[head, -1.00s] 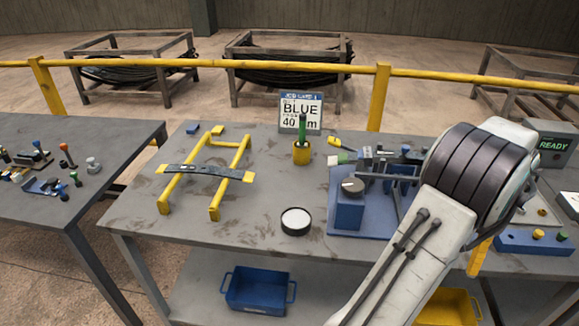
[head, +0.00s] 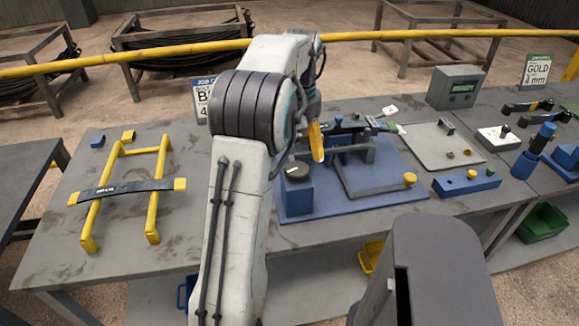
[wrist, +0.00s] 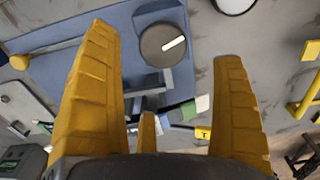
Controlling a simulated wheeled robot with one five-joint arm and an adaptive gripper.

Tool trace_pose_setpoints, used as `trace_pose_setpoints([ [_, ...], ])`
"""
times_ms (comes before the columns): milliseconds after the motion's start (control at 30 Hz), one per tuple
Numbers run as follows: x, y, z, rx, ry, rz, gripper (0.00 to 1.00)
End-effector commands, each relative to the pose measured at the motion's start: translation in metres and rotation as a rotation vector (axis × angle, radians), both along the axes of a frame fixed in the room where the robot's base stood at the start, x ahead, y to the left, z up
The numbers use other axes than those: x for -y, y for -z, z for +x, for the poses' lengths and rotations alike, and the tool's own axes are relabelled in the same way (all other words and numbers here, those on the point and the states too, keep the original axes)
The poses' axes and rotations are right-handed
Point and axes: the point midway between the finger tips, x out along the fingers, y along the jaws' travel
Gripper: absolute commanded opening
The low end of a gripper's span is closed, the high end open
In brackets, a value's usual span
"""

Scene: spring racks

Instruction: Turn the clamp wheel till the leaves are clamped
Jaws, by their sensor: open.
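The clamp wheel (head: 297,170) is a dark round knob with a white mark, on top of a blue block at the left of the blue fixture (head: 375,184). It also shows in the wrist view (wrist: 165,44), between and beyond my fingertips. My gripper (head: 316,158) has yellow fingers and is open and empty, up and to the right of the wheel in the head view. The wrist view shows both fingers wide apart (wrist: 166,44). The dark leaves (head: 346,129) lie across the back of the fixture, partly hidden by my gripper. I cannot tell whether they are clamped.
A yellow stand (head: 151,190) holds a dark strip (head: 122,188) at the left. A grey plate (head: 435,147), a grey display box (head: 457,87) and a blue button box (head: 466,182) stand to the right. A yellow rail (head: 420,34) runs behind the bench.

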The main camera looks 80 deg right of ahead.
Motion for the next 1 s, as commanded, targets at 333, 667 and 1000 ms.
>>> trace_pose_setpoints([
  [333,-0.004,0.015,0.001,0.001,-0.078,0.019,0.88],
  [667,-0.004,0.055,0.001,0.0,-0.076,0.018,0.88],
  [1000,-0.004,0.073,0.001,0.001,-0.076,0.017,0.88],
])
